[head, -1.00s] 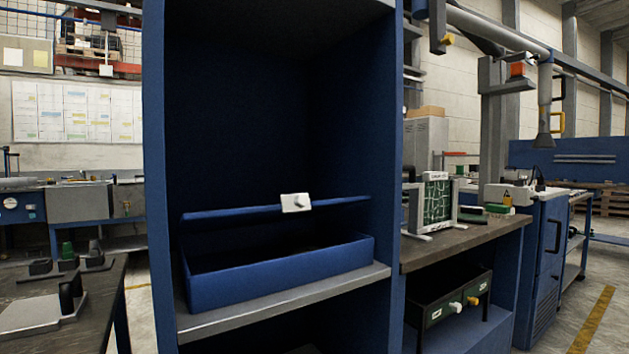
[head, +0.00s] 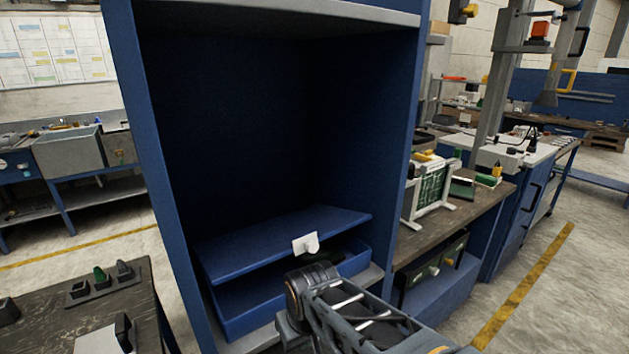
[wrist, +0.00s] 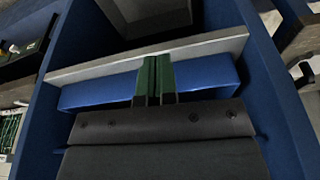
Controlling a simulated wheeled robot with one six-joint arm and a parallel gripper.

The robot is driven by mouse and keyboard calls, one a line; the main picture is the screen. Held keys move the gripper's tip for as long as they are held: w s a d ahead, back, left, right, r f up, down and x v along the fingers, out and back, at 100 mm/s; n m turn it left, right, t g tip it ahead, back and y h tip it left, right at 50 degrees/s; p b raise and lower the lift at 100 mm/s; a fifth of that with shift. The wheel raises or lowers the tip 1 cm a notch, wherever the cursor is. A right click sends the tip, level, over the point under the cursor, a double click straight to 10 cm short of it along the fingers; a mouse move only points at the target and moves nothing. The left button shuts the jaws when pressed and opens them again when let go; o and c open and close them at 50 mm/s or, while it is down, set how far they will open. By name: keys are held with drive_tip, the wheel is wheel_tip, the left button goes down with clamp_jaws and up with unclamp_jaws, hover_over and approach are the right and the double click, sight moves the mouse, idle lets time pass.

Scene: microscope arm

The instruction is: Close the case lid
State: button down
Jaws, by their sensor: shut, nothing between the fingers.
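The blue case (head: 238,312) stands on a shelf inside a tall blue cabinet. Its flat blue lid (head: 270,243) is part open, with a dark gap between it and the case's front wall. A white plate with a knob (head: 305,244) is on the lid's front edge. My arm reaches in from the lower right, just in front of the case, below the knob. In the wrist view my gripper (wrist: 155,64) has its green fingers together and empty, over the blue case wall (wrist: 205,76). I cannot tell whether they touch it.
The cabinet's right side wall (head: 398,150) and left side post (head: 150,150) flank the case. The grey shelf edge (wrist: 215,43) runs along its front. Space above the lid is empty. A workbench (head: 440,228) stands right, another bench (head: 75,325) lower left.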

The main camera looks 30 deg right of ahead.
drive_tip(key=w+d+r+n+p, duration=0.1)
drive_tip(key=w+r+p, duration=0.15)
drive_tip(key=r, duration=0.35)
drive_tip(key=w+r+n+g+p, duration=0.1)
drive_tip(key=r+p, duration=0.3)
drive_tip(key=r, duration=0.1)
drive_tip(key=w+d+r+n+p, duration=0.1)
drive_tip(key=w+r+p, duration=0.15)
drive_tip(key=r, duration=0.35)
drive_tip(key=w+d+r+n+g+y, duration=0.35)
drive_tip(key=w+d+r+n, duration=0.35)
drive_tip(key=w+d+n, duration=0.7)
drive_tip(key=shift+n+y, duration=0.55)
drive_tip(key=shift+n, duration=0.15)
drive_tip(key=shift+s+p+x, duration=0.15)
drive_tip(key=shift+s+x, duration=0.3)
drive_tip(key=shift+x, duration=1.85)
drive_tip(key=shift+s+p+x, duration=0.2)
drive_tip(key=shift+s+x, duration=0.25)
drive_tip(key=shift+x, duration=1.8)
drive_tip(key=shift+s+p+x, duration=0.15)
drive_tip(key=shift+s+x, duration=0.3)
drive_tip(key=shift+x, duration=1.85)
drive_tip(key=shift+r, duration=0.2)
